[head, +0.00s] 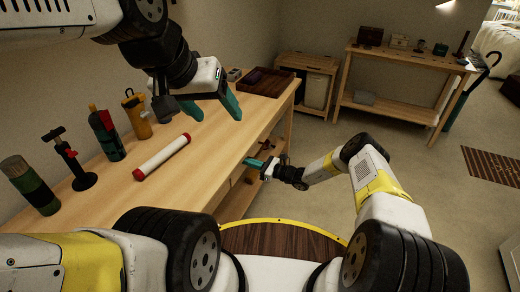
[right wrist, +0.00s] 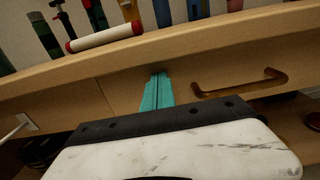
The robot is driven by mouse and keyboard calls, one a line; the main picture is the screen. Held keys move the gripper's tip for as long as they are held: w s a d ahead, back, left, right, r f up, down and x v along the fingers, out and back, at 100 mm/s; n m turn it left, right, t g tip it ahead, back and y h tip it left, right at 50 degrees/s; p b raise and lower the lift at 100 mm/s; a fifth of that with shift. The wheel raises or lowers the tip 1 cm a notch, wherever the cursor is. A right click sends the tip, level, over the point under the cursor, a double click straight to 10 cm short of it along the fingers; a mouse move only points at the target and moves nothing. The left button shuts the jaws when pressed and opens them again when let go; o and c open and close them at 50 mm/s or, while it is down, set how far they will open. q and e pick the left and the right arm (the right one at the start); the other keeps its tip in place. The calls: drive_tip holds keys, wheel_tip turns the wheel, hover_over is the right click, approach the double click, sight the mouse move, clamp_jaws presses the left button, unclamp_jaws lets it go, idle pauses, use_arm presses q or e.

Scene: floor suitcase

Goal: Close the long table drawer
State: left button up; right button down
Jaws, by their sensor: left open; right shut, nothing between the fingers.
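The long wooden table (head: 150,190) runs along the left wall in the head view. In the right wrist view, a wooden drawer front (right wrist: 215,70) with a brown bar handle (right wrist: 240,87) lies below the tabletop edge. I cannot tell how far the drawer stands out. My right gripper (head: 250,162) is shut and empty beside the table's front. Its teal fingers (right wrist: 157,84) point at the drawer front, left of the handle; contact is unclear. My left gripper (head: 211,106) is open and empty above the tabletop.
A red-and-white tube (head: 162,157), a red-topped dark bottle (head: 106,134), a yellow canister (head: 137,114), a black stand (head: 70,162) and a dark tray (head: 265,82) are on the table. A second table (head: 405,58) stands at the back. The carpet at right is mostly clear.

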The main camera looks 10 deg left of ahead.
drive_tip(key=shift+w+a, duration=0.15)
drive_tip(key=shift+a, duration=0.35)
drive_tip(key=shift+a+r, duration=0.1)
drive_tip(key=shift+r, duration=0.05)
